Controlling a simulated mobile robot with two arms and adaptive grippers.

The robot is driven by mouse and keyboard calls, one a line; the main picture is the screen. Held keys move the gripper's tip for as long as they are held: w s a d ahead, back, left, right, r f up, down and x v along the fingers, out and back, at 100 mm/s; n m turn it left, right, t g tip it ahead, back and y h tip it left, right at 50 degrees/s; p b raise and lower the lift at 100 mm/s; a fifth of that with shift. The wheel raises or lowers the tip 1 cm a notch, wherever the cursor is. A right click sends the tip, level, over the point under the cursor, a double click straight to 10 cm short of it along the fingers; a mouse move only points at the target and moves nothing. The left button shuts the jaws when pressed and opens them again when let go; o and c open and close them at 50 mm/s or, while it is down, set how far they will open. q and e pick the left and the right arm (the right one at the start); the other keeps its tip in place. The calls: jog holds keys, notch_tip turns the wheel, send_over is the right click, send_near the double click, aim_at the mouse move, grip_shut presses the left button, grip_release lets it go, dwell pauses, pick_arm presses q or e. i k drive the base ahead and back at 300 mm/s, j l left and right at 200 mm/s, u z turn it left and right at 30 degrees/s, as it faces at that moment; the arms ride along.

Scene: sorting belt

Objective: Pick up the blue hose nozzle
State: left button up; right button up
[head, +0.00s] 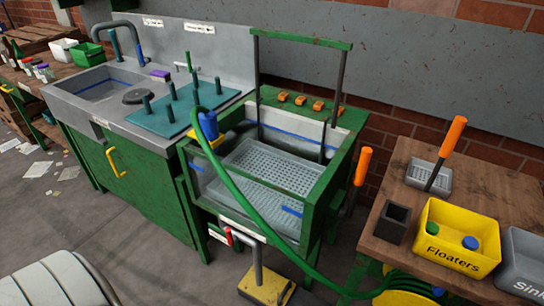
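The tub (318,205) has a perforated grey tray and a tall handle frame (345,88). Left of it stands a teal peg board (165,118) by a sink (95,90). At right, a wooden bench (400,170) holds a yellow "Floaters" bin (485,232).

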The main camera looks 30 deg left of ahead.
aim_at(209, 121)
jog(key=u, duration=1.5)
